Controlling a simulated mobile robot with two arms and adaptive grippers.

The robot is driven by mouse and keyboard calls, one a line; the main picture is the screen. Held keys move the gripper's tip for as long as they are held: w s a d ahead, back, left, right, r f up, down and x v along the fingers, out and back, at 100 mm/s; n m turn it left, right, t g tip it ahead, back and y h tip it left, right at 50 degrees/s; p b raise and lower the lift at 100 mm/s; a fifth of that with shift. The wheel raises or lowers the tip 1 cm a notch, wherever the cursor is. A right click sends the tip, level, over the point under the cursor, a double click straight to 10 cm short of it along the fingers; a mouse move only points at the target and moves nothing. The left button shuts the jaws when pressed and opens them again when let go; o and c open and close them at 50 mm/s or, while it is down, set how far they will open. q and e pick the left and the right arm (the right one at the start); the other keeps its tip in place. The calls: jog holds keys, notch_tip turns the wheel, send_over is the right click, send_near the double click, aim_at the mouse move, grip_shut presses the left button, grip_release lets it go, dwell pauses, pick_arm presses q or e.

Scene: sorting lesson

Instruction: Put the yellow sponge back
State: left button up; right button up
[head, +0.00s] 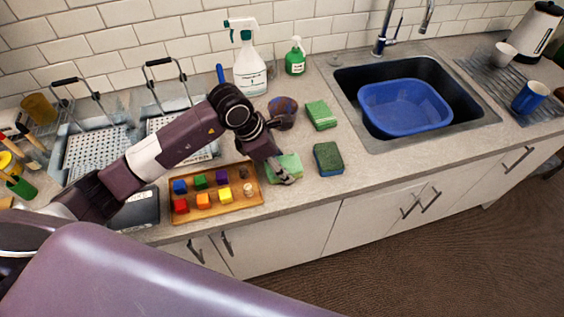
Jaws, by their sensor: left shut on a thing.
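My left gripper (285,177) points down at the counter's front part, just right of the wooden tray. It is shut on a pale green-yellow sponge (292,162), which it partly hides. I cannot tell whether this sponge touches the counter. A bright green sponge (321,115) lies farther back. No sponge looks plainly yellow all over. My right gripper is not in view.
The wooden tray (222,209) holds several coloured blocks. A patterned bowl (284,108), spray bottle (250,72) and green soap bottle (295,60) stand behind. A blue basin (405,103) sits in the sink (470,118). Counter right of the dark sponge is clear.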

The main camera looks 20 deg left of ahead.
pick_arm(q)
jog(key=shift+f, duration=0.15)
jog(key=shift+f, duration=0.1)
jog(key=o, duration=1.3)
